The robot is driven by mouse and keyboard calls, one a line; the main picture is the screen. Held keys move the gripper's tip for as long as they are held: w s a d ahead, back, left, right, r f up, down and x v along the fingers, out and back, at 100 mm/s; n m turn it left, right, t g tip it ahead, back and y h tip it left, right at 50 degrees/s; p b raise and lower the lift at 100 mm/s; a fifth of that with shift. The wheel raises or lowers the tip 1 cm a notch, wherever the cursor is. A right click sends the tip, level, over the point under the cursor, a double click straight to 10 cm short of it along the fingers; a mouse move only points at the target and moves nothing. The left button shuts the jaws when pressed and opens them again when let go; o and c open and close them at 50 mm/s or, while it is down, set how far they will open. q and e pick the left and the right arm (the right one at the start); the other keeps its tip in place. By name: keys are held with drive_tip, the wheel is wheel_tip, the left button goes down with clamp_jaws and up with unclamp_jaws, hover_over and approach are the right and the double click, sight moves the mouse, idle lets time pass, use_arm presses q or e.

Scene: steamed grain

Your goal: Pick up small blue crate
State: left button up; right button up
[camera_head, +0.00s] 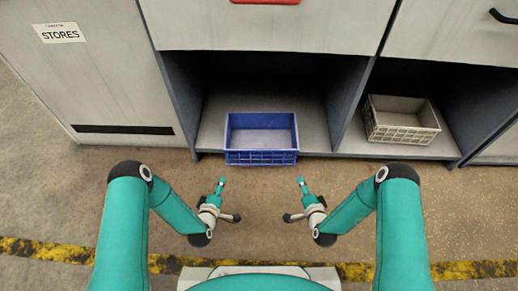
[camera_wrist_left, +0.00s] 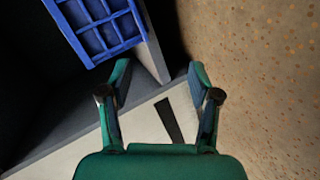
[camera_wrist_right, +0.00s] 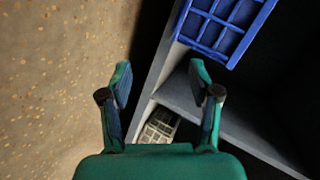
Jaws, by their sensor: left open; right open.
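The small blue crate (camera_head: 261,157) sits at the front of a low open cubby, its latticed front wall at the shelf edge. It looks empty. Its lattice also shows at the top of the left wrist view (camera_wrist_left: 103,28) and of the right wrist view (camera_wrist_right: 218,28). My left gripper (camera_head: 221,181) is open and empty, in front of the crate and left of it. My right gripper (camera_head: 301,181) is open and empty, in front of the crate and right of it. Neither touches the crate.
A beige crate (camera_head: 400,122) sits in the cubby to the right, behind a dark divider (camera_head: 350,112). A pale cabinet panel labelled STORES (camera_head: 100,70) stands left. Drawer fronts (camera_head: 270,28) overhang the cubbies. The brown floor (camera_head: 262,195) between my grippers is clear.

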use_arm(q)
drive_tip(key=n+t, duration=0.1)
drive_tip(key=w+a+f+n+t+y+b, duration=0.1)
drive_tip(key=n+t, duration=0.1)
drive_tip(key=n+t+y+b, duration=0.1)
drive_tip(key=n+t, duration=0.1)
drive_tip(key=shift+w+a+f, duration=0.2)
drive_tip(key=shift+a, duration=0.2)
use_arm(e)
drive_tip(key=m+t, duration=0.1)
drive_tip(key=w+d+f+m+t+h, duration=0.1)
drive_tip(key=m+t, duration=0.1)
drive_tip(key=m+t+h, duration=0.1)
drive_tip(key=m+t, duration=0.1)
drive_tip(key=shift+w+d+f, duration=0.15)
drive_tip(key=shift+d+f, duration=0.05)
drive_tip(key=shift+d, duration=0.15)
use_arm(q)
drive_tip(key=shift+w, duration=0.1)
use_arm(e)
drive_tip(key=shift+w, duration=0.15)
